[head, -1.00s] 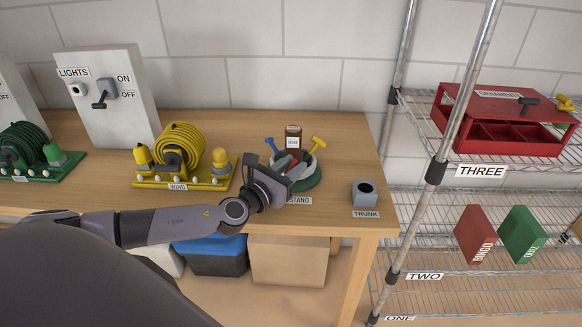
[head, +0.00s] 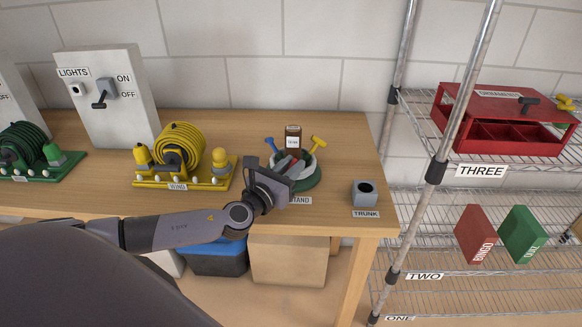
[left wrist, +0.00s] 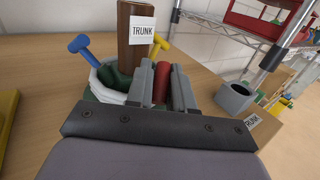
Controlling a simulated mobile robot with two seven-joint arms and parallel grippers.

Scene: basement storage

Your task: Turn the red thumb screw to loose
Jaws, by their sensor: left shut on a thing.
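The red thumb screw (left wrist: 161,82) sits on the front of the green-and-white tree stand, between my left gripper's two fingers. My left gripper (left wrist: 162,75) is shut on it; in the head view the gripper (head: 287,166) reaches the stand from the front left and hides most of the screw. The stand (head: 307,181) holds an upright brown trunk piece (head: 293,137) labelled TRUNK. A blue thumb screw (left wrist: 79,44) sticks out at the left and a yellow one (left wrist: 160,42) at the back right. My right gripper is not in view.
A yellow reel (head: 178,147) on its base stands left of the stand. A grey block with a hole (head: 364,193), labelled TRUNK, stands to the right near the table edge. A wire shelf with a red box (head: 505,105) stands further right.

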